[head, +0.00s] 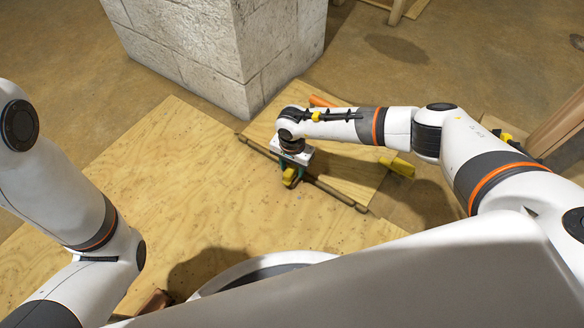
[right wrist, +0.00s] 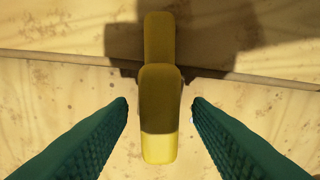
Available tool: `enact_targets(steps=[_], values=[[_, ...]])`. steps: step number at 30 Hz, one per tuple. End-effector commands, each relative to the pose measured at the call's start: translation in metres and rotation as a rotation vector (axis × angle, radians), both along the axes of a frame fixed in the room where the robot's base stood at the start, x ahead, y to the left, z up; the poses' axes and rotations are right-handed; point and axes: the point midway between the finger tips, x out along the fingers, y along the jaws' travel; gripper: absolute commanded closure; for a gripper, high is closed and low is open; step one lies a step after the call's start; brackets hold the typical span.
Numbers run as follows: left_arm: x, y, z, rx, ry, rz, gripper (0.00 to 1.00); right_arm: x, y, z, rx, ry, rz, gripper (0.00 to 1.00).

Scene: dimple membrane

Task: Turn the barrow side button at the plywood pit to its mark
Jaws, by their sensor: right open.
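A yellow button (head: 289,177) shows just beyond my right gripper's tips, beside a long thin wooden rod on the plywood (head: 150,190). In the right wrist view the button (right wrist: 160,112) is a long upright piece with a darker, shaded upper part and a bright lower end. My right gripper (right wrist: 160,103) is open, its green ridged fingers on either side of the button with a gap on each side. In the head view the gripper (head: 292,163) points down at it. I cannot make out the mark. My left arm shows at left, but its gripper is out of view.
The wooden rod (head: 335,193) crosses the plywood beside the button. A pale block pillar (head: 190,50) stands behind. Another yellow piece (head: 397,167) lies to the right, and an orange piece (head: 320,101) behind my right arm. The plywood to the left is clear.

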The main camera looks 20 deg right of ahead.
Motion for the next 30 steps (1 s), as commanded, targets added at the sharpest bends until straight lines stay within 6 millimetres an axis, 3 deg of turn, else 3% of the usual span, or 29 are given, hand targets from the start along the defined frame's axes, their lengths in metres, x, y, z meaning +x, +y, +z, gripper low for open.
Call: enact_targets(steps=[7, 15, 30], values=[[0.000, 0.000, 0.000, 0.000, 0.000, 0.000, 0.55, 0.000, 0.000, 0.000, 0.000, 0.000, 0.000, 0.55], [0.000, 0.000, 0.000, 0.000, -0.001, -0.001, 0.55, 0.000, 0.000, 0.000, 0.001, 0.001, 0.000, 0.99], [0.000, 0.000, 0.009, 0.000, 0.000, -0.001, 0.55, 0.000, 0.001, 0.000, 0.001, 0.001, -0.128, 1.00]])
